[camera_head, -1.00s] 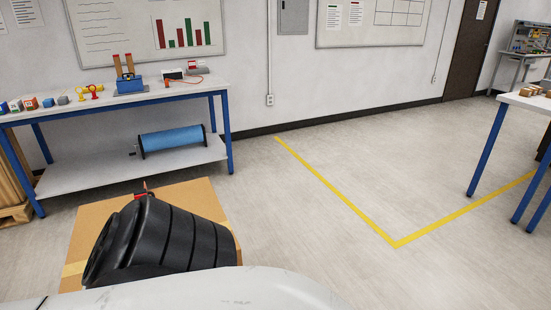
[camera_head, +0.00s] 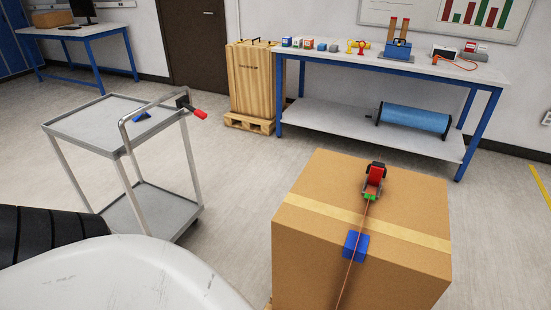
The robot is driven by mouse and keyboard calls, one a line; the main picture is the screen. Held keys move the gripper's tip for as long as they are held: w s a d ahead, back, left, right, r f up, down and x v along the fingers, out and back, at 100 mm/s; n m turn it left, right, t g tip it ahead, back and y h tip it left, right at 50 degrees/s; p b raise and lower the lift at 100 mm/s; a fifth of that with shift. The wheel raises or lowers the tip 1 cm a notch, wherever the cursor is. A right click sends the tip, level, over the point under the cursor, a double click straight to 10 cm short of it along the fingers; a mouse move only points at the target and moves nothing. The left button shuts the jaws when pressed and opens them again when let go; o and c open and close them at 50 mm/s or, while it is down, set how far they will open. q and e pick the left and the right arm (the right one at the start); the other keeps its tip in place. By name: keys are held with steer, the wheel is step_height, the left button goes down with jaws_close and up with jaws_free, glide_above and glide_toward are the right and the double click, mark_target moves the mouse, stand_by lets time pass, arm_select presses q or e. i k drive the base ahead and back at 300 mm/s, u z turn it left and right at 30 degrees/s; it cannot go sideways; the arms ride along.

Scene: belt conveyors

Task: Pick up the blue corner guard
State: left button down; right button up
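A blue corner guard (camera_head: 356,246) sits on the near top edge of a large cardboard box (camera_head: 300,230). A thin orange-brown strap (camera_head: 362,222) runs over the box top and down the front, across the guard. A red and black ratchet-like buckle (camera_head: 374,180) with a green part lies on the box top, on the line of the strap. A second small blue piece (camera_head: 141,116) lies on the cart's top shelf; I cannot tell what it is. Neither of my grippers shows in the head view.
A grey two-shelf cart (camera_head: 92,125) stands left of the box, with a black and red item at its handle. A workbench (camera_head: 400,66) with several small items and a blue roll is behind. Floor is free between cart and box.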

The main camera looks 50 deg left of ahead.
mark_target(351, 240)
steer(key=u, duration=0.85)
steer(key=k, duration=1.25)
steer(key=u, duration=0.75)
steer(key=i, duration=1.55)
steer(key=z, duration=0.8)
